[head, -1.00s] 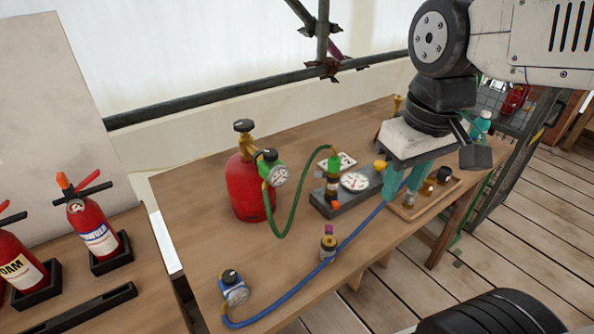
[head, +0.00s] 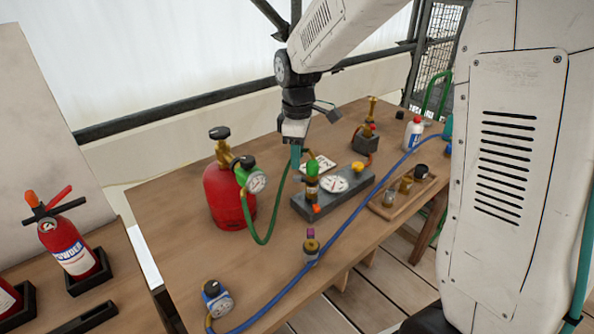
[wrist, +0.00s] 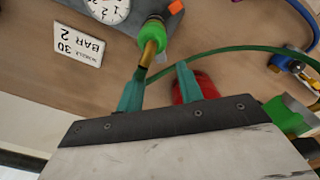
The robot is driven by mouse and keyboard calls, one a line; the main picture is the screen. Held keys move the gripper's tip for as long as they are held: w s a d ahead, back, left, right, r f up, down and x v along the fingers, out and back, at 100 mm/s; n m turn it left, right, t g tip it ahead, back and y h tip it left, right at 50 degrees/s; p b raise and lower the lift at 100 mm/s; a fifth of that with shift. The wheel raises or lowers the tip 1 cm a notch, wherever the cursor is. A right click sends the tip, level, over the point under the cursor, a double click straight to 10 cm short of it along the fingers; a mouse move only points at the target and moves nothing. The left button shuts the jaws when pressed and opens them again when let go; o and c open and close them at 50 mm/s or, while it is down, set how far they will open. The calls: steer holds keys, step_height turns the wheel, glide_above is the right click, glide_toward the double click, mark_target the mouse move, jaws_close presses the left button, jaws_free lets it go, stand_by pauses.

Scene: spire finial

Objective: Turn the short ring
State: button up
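My gripper (head: 296,158) is near the upright fitting, with teal fingers pointing down; in the wrist view (wrist: 158,90) its fingers are apart with nothing between them. The fitting on the grey gauge block (head: 345,195) has a green collar (head: 312,168) above a brass part. In the wrist view the green collar (wrist: 157,27) and the brass stem (wrist: 152,45) lie just beyond the fingertips, seemingly untouched. I cannot tell which ring is the short one. The green hose runs from this fitting toward the red cylinder (head: 228,200), partly hidden by the fingers in the wrist view.
A white card (head: 320,164) lies behind the block. A blue hose (head: 350,226) crosses the table. A wooden tray (head: 397,210) is at right. Table space left of the cylinder is clear.

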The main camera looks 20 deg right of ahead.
mark_target(298, 177)
step_height(298, 177, down, 5)
steer(key=shift+f, duration=0.2)
jaws_close()
